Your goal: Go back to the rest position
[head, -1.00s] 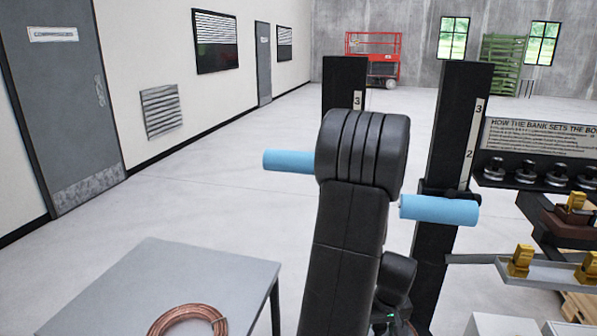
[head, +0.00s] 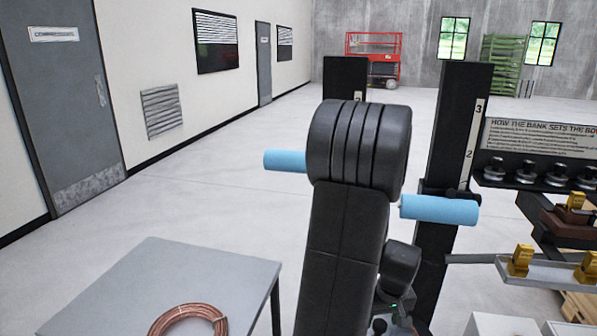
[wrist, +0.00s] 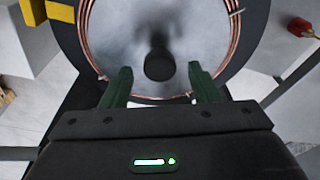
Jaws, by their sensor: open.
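My gripper (wrist: 158,85) shows in the wrist view with its two dark green fingers spread apart and nothing between them. Beyond the fingers is a round grey disc (wrist: 120,50) with a dark knob (wrist: 159,66) at its middle. A copper tube coil (wrist: 84,30) runs around the disc's rim. In the head view my black arm stands in the middle and hides what is behind it; the gripper's fingers do not show there.
Another copper coil (head: 188,318) lies on the grey table (head: 150,275) at lower left. Two black posts with blue rollers (head: 440,209) stand beside my arm. A tray with yellow pieces (head: 545,272) is at right. Open floor (head: 230,180) lies left of the posts.

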